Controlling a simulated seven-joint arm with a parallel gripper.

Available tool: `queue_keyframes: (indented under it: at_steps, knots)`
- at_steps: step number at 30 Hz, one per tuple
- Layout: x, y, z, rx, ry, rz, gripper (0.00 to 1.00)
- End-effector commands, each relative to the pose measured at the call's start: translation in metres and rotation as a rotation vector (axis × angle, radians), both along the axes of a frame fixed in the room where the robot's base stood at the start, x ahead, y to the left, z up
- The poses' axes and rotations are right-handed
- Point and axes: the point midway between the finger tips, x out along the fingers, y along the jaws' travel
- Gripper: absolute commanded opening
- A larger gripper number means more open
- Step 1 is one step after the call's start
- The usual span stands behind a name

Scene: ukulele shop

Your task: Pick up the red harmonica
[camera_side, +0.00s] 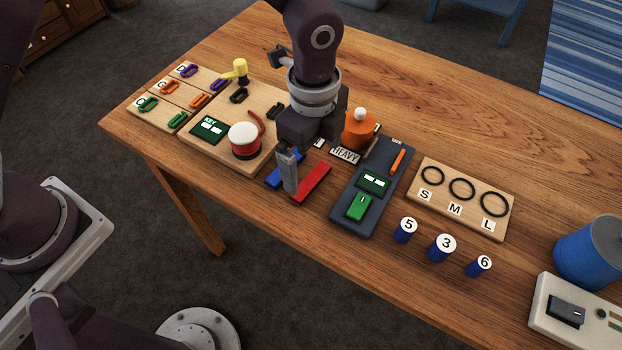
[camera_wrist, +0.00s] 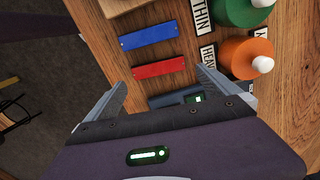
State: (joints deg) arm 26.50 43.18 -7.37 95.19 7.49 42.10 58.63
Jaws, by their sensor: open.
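The red harmonica (camera_side: 312,183) is a flat red bar lying on the wooden table. In the wrist view the red harmonica (camera_wrist: 159,69) lies ahead of the open fingers, just below the blue harmonica. The blue harmonica (camera_wrist: 148,35) lies parallel to it with a narrow gap; in the side view the blue harmonica (camera_side: 273,182) is partly hidden by a finger. My gripper (camera_wrist: 165,100) is open and empty, with its fingers spread wide. In the side view my gripper (camera_side: 292,178) hangs above the harmonicas, and one finger covers the space between them.
A dark tray (camera_side: 385,175) with green devices stands close right of the red harmonica. A HEAVY label (camera_side: 345,155) and an orange pot (camera_side: 358,130) with a white knob are behind. A wooden board (camera_side: 185,140) with a red-and-white drum (camera_side: 244,141) is left. Bare table lies in front.

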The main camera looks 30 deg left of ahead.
Motion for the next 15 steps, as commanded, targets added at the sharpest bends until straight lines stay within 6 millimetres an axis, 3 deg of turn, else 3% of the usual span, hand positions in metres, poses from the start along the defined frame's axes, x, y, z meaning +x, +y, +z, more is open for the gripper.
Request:
queue_keyframes:
  at_steps: [8, 15]
  knots:
    - [-0.005, -0.006, -0.048, 0.002, 0.003, 0.002, 1.00]
    - [-0.004, -0.006, -0.054, 0.000, 0.000, 0.005, 1.00]
